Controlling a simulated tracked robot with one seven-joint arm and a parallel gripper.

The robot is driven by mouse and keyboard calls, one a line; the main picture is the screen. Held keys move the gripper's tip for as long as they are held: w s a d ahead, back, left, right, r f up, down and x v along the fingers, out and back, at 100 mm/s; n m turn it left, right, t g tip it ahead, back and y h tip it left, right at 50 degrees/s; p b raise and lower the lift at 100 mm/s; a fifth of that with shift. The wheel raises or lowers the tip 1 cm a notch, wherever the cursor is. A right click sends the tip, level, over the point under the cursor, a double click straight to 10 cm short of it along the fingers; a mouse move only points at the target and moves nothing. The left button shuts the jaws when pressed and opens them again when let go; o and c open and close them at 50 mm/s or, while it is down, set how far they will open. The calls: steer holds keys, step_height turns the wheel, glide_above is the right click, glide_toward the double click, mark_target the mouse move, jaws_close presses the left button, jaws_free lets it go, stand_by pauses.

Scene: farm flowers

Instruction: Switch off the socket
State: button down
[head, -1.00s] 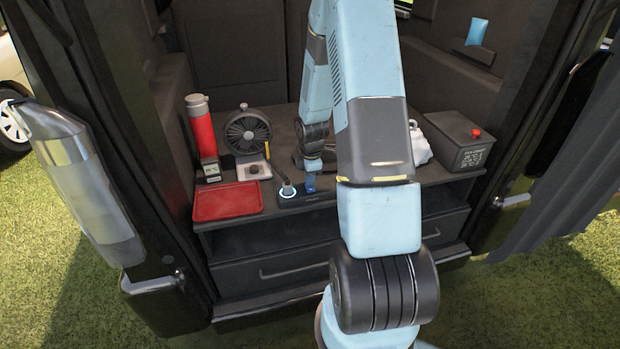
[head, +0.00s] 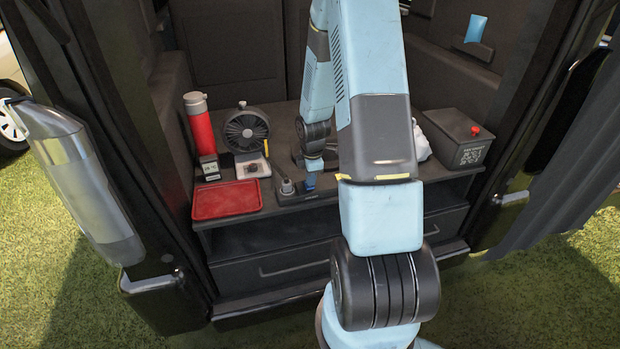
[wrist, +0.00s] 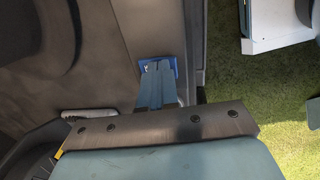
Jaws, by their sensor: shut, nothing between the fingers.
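The socket (head: 292,198) is a dark strip at the front edge of the dark shelf, left of my arm in the head view. A grey plug with a cable (head: 287,187) stands in its left part, and no light shows around it. A blue switch (head: 309,184) is on its right part. My gripper (head: 314,168) is shut and empty, just above and behind the blue switch. In the wrist view the shut fingertips (wrist: 155,66) overlap a blue piece (wrist: 172,64), likely the switch. I cannot tell whether they touch.
A red tray (head: 227,200) lies left of the socket. A red bottle (head: 200,125), a small fan (head: 246,131) and a little meter (head: 210,168) stand behind it. A dark box with a red knob (head: 460,140) is at the right. Cabinet doors flank both sides.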

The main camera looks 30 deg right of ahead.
steer(key=shift+w+r, duration=0.2)
steer(key=shift+r, duration=0.5)
step_height(320, 180, up, 12)
steer(key=w, duration=0.1)
steer(key=shift+w+d+r, duration=0.2)
steer(key=s+a+r+m+t, duration=0.1)
steer(key=s+a+r+m, duration=0.25)
steer(key=r, duration=0.25)
steer(key=s+a+r+m+h, duration=0.1)
steer(key=s+a+r+m, duration=0.1)
steer(key=s+r, duration=0.3)
steer(key=s+a+r+m+t, duration=0.1)
steer(key=s+a+r+m, duration=0.15)
steer(key=r, duration=0.45)
steer(key=s+a+r+m+t, duration=0.1)
steer(key=s+a+r+m, duration=0.2)
steer(key=s, duration=0.5)
steer(key=s+a+r+m+t+y, duration=0.1)
steer(key=s+a+r+m, duration=0.2)
steer(key=s, duration=0.4)
steer(key=shift+s+a+r+m, duration=0.25)
steer(key=shift+s+r+m, duration=0.15)
steer(key=shift+r+m, duration=0.55)
